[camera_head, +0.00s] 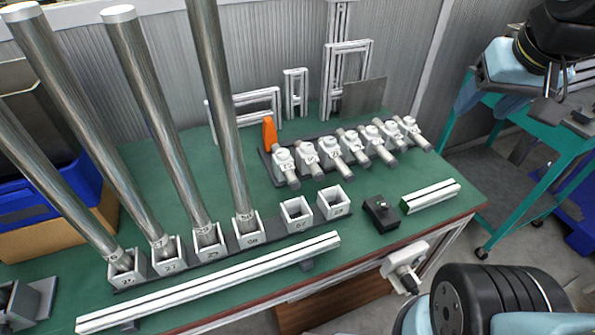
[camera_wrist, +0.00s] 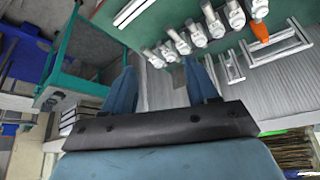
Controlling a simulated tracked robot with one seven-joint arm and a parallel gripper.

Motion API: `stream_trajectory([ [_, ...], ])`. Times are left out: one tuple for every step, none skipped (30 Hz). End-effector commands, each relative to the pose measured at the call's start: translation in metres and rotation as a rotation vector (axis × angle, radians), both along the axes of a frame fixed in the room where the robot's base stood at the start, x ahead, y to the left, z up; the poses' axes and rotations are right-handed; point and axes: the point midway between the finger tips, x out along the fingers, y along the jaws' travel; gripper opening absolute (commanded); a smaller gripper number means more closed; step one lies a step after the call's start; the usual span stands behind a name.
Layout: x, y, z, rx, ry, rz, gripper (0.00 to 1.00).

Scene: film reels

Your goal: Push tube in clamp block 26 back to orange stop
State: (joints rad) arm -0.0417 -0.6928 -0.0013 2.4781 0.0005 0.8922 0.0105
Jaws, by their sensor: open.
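A row of several white clamp blocks (camera_head: 330,154) stands on a dark strip on the green bench, each with a short grey tube (camera_head: 376,157) through it. The nearest block's label is too small to read surely, so I cannot tell which is 26. The orange stop (camera_head: 269,133) stands upright behind the left end of the row. In the wrist view the blocks (camera_wrist: 215,24) and orange stop (camera_wrist: 258,30) lie at the top, upside down. My gripper (camera_wrist: 163,88) is open and empty, its two blue fingers apart, away from the blocks.
Tall metal tubes (camera_head: 152,110) rise from square sockets at the bench's left. Empty sockets (camera_head: 297,213), a black block (camera_head: 380,212) and white rails (camera_head: 215,280) lie in front of the row. Frames (camera_head: 347,62) stand behind. A teal cart (camera_head: 500,150) stands right.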

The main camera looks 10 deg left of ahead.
Motion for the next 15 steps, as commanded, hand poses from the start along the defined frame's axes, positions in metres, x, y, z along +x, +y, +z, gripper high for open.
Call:
stream_trajectory([
  [0.009,0.006,-0.003,0.001,0.019,0.019,0.58],
  [0.014,0.010,-0.004,0.002,0.028,0.030,0.58],
  [0.021,0.015,-0.005,0.004,0.040,0.044,0.58],
  [0.026,0.020,-0.006,0.004,0.049,0.054,0.58],
  [0.031,0.024,-0.008,0.005,0.059,0.064,0.58],
  [0.038,0.030,-0.011,0.005,0.071,0.077,0.58],
  [0.043,0.034,-0.012,0.006,0.080,0.086,0.58],
  [0.048,0.039,-0.014,0.007,0.089,0.096,0.58],
  [0.054,0.046,-0.017,0.006,0.102,0.110,0.58],
  [0.058,0.051,-0.019,0.005,0.111,0.119,0.58],
  [0.063,0.056,-0.022,0.005,0.120,0.130,0.58],
  [0.069,0.063,-0.025,0.004,0.131,0.143,0.58],
  [0.073,0.068,-0.028,0.004,0.140,0.152,0.58],
  [0.078,0.074,-0.031,0.002,0.150,0.162,0.58],
  [0.083,0.082,-0.034,0.001,0.162,0.175,0.58],
])
